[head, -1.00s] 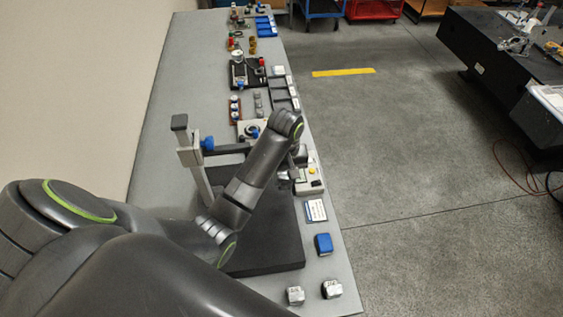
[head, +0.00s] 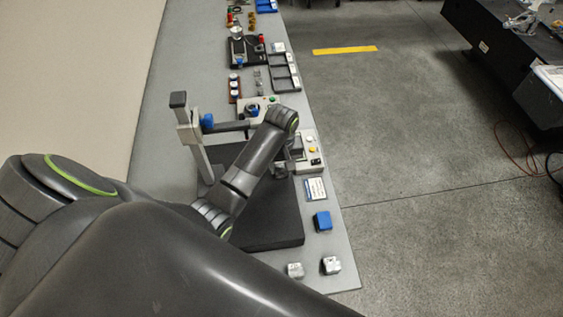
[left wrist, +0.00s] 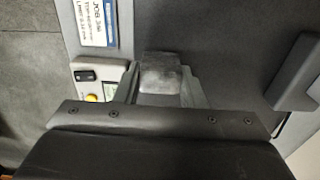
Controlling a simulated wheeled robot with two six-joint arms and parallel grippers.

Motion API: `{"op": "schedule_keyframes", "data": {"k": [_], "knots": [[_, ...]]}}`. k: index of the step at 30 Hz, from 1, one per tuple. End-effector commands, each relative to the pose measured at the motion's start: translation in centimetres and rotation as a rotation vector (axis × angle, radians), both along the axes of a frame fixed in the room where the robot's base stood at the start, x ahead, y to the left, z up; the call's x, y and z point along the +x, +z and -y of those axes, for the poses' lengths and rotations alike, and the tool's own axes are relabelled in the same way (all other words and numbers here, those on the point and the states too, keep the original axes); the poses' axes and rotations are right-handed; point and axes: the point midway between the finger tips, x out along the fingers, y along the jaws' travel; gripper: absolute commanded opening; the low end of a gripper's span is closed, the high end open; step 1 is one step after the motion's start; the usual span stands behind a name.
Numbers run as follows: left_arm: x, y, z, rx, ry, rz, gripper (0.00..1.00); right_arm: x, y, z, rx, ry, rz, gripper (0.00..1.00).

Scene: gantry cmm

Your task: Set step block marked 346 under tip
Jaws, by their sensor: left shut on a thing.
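My left gripper (head: 283,168) is over the right side of the black plate (head: 265,228), largely hidden by my arm in the head view. In the left wrist view the gripper (left wrist: 160,88) is shut on a grey metal block (left wrist: 160,72). No number shows on the held block. A stand with an upright column (head: 190,130) and a dark horizontal arm (head: 230,126) rises at the plate's far left. Its tip cannot be made out behind my arm. Two silver blocks (head: 295,270) (head: 331,265) lie at the bench's near end. My right gripper is not in view.
A blue block (head: 322,221) sits nearer. A dark bar (left wrist: 300,75) shows right in the wrist view. Bare bench surrounds the silver blocks.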

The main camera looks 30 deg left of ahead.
Motion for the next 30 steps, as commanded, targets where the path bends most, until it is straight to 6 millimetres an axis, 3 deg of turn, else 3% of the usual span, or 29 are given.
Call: {"op": "schedule_keyframes", "data": {"k": [30], "knots": [[-0.04, 0.09, 0.07, 0.000, 0.000, 0.000, 0.09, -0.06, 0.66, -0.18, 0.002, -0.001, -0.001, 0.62]]}}
